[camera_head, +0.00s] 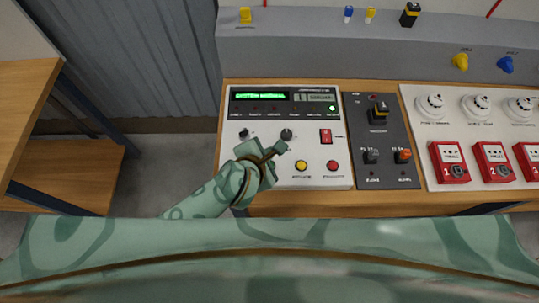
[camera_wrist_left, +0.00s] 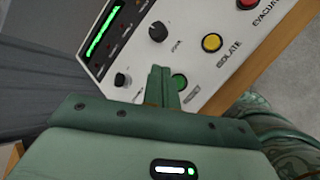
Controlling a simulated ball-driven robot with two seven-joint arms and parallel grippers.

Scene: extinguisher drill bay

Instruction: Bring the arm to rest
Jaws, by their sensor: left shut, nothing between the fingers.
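My left gripper (camera_head: 279,149) is over the left part of the white control panel (camera_head: 318,108) in the head view. Its arm comes up from the lower left. In the left wrist view the fingers (camera_wrist_left: 161,74) are shut together and empty, beside a green button (camera_wrist_left: 180,82). I cannot tell whether they touch the panel. The green button is hidden by the gripper in the head view. A dark knob (camera_head: 287,134) is just beyond the fingertips; a second knob (camera_head: 244,134) is further left. My right gripper is not in view.
The panel also has a lit green display (camera_head: 262,96), a red switch (camera_head: 326,136), a yellow button (camera_head: 301,166) and a red button (camera_head: 333,166). A dark switch panel (camera_head: 377,137) and red call points (camera_head: 450,162) are to the right. A wooden shelf (camera_head: 75,172) stands at left.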

